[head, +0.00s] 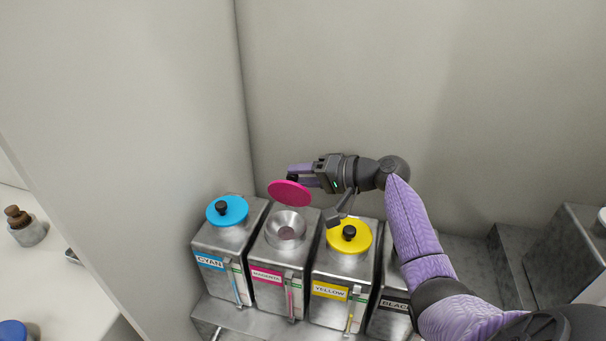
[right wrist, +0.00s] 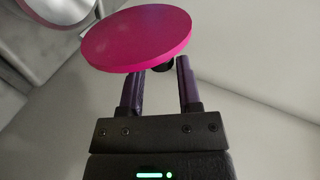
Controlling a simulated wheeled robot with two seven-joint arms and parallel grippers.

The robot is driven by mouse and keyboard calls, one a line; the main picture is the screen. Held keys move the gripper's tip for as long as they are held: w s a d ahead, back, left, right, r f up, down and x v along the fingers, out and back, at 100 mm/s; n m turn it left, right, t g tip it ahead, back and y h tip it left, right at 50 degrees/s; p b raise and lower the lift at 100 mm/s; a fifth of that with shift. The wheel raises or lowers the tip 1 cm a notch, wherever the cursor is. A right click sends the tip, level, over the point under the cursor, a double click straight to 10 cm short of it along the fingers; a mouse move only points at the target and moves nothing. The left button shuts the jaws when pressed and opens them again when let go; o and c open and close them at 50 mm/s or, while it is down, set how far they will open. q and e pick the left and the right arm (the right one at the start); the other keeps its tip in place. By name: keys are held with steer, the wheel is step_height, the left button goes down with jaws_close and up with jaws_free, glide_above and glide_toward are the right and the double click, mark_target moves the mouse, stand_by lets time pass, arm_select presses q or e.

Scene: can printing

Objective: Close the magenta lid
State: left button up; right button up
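The magenta lid (head: 289,193) is a flat round disc held in the air, tilted, just above and behind the open funnel mouth (head: 286,229) of the magenta tank (head: 273,262). My right gripper (head: 296,176) reaches in from the right with its fingers at the lid's dark knob. In the right wrist view the lid (right wrist: 137,38) is at the fingertips (right wrist: 160,75), with the knob (right wrist: 163,67) between them, partly hidden behind the disc. A metal rim (right wrist: 62,8) shows at the top left there. The lid is apart from the tank mouth. My left gripper is not in view.
The cyan tank with its blue lid (head: 227,210) stands to the left. The yellow tank with its yellow lid (head: 349,237) stands to the right, close to my wrist. A black-labelled tank (head: 391,304) is partly hidden by my right arm. Walls stand behind and left.

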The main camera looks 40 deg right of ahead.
steer(key=shift+o, duration=1.3)
step_height(320, 180, up, 10)
steer(key=p, duration=0.2)
